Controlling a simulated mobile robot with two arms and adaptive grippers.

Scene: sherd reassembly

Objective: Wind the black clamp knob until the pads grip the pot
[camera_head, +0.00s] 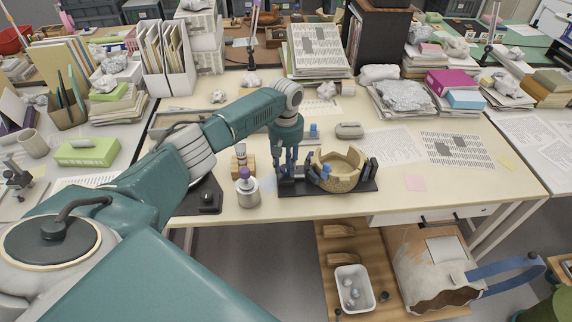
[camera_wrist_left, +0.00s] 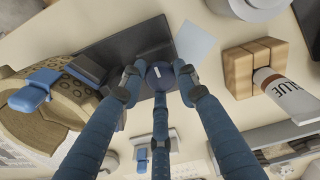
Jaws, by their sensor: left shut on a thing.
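The beige pot (camera_head: 343,176), broken along its rim, stands on the black clamp base (camera_head: 345,188) on the desk. A dark pad (camera_head: 371,166) stands at its right side. In the left wrist view the pot (camera_wrist_left: 60,112) is at the left, with a blue clip (camera_wrist_left: 36,88) on its rim and a dark pad block (camera_wrist_left: 88,68) near it. My left gripper (camera_head: 285,178) points down at the clamp's left end. Its blue fingers (camera_wrist_left: 160,80) are shut around the black knob (camera_wrist_left: 160,74), which has a white mark. I cannot tell whether the pads touch the pot. My right gripper is out of view.
A glue tube (camera_wrist_left: 286,92) and wooden blocks (camera_wrist_left: 255,62) are close beside the clamp. A lidded jar (camera_head: 248,190) stands left of my gripper. A grey case (camera_head: 349,130) and printed sheets (camera_head: 457,149) lie behind and to the right.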

